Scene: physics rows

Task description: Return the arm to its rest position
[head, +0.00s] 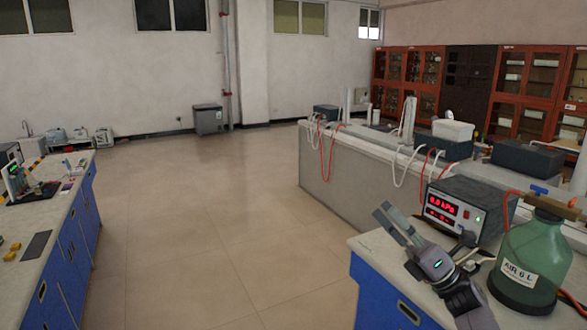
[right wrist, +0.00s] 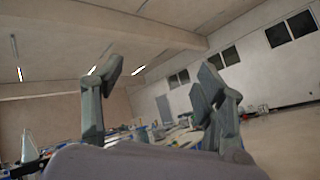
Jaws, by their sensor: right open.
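My right gripper (head: 393,222) is raised at the left end of the right-hand bench, in front of a pressure meter with a red display. Its fingers point up and to the left in the head view. In the right wrist view the two fingers of the right gripper (right wrist: 160,88) stand well apart with nothing between them. Part of my right arm shows below the gripper in the head view. My left gripper does not show in either view.
The pressure meter (head: 465,208) and a green glass bottle (head: 533,262) labelled AIR 6 L stand close to the right gripper. A long bench (head: 350,180) with equipment lies behind. A blue-fronted bench (head: 75,235) is at left. The floor (head: 215,230) between is clear.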

